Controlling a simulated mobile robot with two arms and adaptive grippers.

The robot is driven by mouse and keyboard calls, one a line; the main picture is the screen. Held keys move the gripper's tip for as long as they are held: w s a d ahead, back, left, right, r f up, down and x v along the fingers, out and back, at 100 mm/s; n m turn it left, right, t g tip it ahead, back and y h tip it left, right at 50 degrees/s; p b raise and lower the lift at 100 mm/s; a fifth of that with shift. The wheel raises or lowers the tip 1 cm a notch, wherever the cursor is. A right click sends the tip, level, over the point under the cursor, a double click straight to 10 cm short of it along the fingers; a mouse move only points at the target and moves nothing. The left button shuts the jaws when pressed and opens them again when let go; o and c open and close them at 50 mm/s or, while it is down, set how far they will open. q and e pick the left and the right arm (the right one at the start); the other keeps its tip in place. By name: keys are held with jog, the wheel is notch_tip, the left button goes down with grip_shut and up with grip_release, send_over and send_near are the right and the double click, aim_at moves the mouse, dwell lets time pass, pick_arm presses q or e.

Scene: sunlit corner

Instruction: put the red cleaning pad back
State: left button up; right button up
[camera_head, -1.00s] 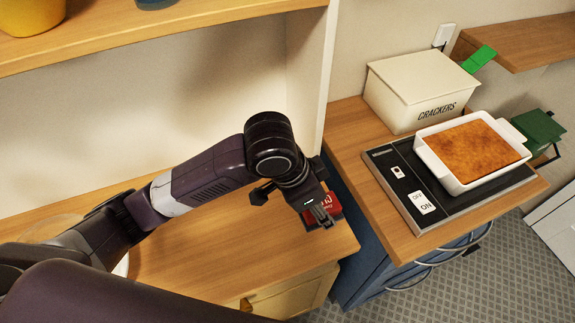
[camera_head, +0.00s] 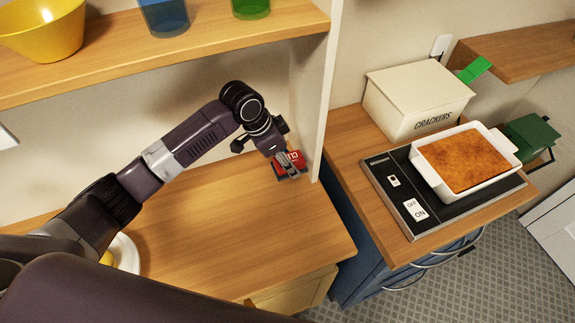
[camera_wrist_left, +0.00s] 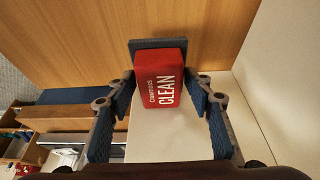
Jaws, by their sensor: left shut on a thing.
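The red cleaning pad (camera_head: 291,161) has white lettering reading CLEAN and a dark backing. It is at the right end of the wooden counter (camera_head: 230,235), beside the pale upright panel. My left gripper (camera_head: 287,164) is shut on it. In the left wrist view the pad (camera_wrist_left: 160,85) is between the two fingers of my left gripper (camera_wrist_left: 160,95), lettering facing the camera. I cannot tell whether the pad touches the counter. My right gripper is not in view.
The upright panel (camera_head: 315,90) stands close to the pad. A shelf (camera_head: 220,38) above holds a yellow bowl (camera_head: 45,30) and cups. A plate (camera_head: 125,255) is at the counter's left. A cracker box (camera_head: 415,100) and baking dish (camera_head: 490,178) stand right. The counter's middle is clear.

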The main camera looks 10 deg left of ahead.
pick_arm(q)
notch_tip(320, 180, down, 3)
jog(key=shift+f+p, duration=0.15)
jog(key=shift+p, duration=0.6)
jog(key=shift+w+a+f, duration=0.15)
jog(key=shift+f, duration=0.2)
jog(key=shift+f, duration=0.1)
jog(key=o, duration=0.5)
jog(key=shift+f, duration=0.1)
jog(key=o, duration=0.5)
